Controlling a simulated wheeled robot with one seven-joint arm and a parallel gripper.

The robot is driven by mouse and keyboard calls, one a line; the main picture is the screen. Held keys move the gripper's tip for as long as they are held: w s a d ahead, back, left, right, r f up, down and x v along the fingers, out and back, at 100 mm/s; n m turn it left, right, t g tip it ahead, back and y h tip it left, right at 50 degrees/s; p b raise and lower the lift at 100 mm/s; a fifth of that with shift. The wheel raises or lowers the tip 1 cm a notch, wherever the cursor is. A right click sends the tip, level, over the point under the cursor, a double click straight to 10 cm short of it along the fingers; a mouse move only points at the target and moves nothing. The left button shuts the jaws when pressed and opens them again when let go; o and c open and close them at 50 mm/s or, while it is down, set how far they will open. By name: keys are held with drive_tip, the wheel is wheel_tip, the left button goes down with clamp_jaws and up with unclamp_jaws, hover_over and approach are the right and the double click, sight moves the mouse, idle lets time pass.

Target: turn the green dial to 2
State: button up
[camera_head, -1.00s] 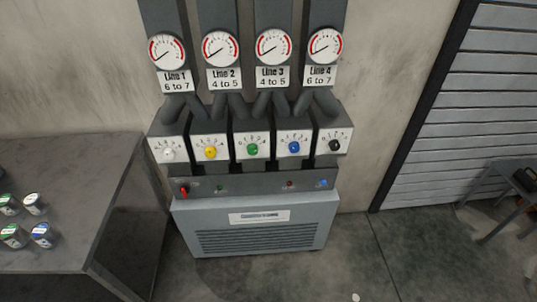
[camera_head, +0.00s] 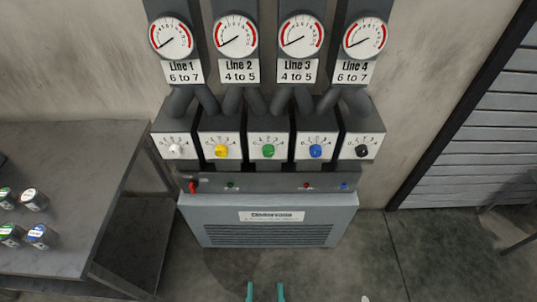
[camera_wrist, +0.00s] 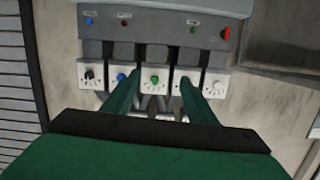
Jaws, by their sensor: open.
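The green dial (camera_head: 268,151) sits on the middle white scale plate of a row of dials on the machine. It also shows in the wrist view (camera_wrist: 154,79), between my two fingers in the picture. Its exact setting is too small to read. My gripper (camera_head: 265,291) shows at the bottom edge of the head view as two teal fingertips, spread apart and empty, well short of the dial. In the wrist view the open fingers (camera_wrist: 158,83) point toward the dial row, apart from it.
Yellow (camera_head: 221,151) and blue (camera_head: 316,151) dials flank the green one, with white (camera_head: 176,151) and black (camera_head: 362,151) dials outside. Below is a panel with a red switch (camera_head: 193,186). A table (camera_head: 75,190) with several cans stands left.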

drive_tip(key=w+r+m+t, duration=0.1)
drive_tip(key=w, duration=1.4)
drive_tip(key=m+t+h, duration=0.1)
drive_tip(key=m, duration=0.1)
approach(268, 154)
drive_tip(key=w, duration=0.8)
drive_tip(key=shift+w+d+f, duration=0.15)
drive_tip(key=shift+w, duration=0.1)
drive_tip(key=c, duration=1.1)
drive_tip(key=shift+o, duration=0.2)
